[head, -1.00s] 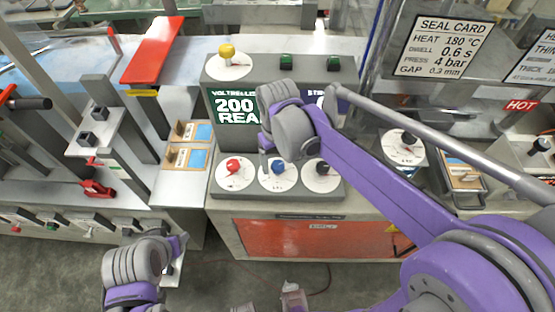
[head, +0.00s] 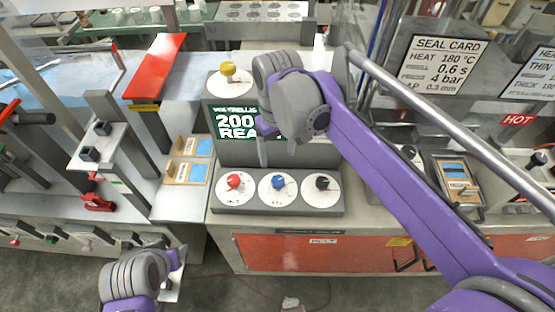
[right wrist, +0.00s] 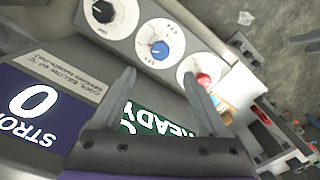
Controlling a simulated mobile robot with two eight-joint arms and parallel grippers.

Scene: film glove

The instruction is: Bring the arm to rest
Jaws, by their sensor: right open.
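My right arm (head: 400,180) reaches in from the right over the control box. My right gripper (head: 277,150) is open and empty, its fingers hanging in front of the green display (head: 235,124), above the dial row. In the right wrist view its two fingers (right wrist: 158,85) are spread apart with nothing between them. The red knob (head: 233,181), blue knob (head: 278,182) and black knob (head: 322,183) stand on white dials below. My left gripper (head: 172,280) is low at the left, partly hidden by its wrist, and its jaws cannot be made out.
A yellow knob (head: 228,70) tops the box. A seal card (head: 440,62) stands at the right behind a tray (head: 458,185). A red lever plate (head: 157,65) and a metal press (head: 110,140) stand left.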

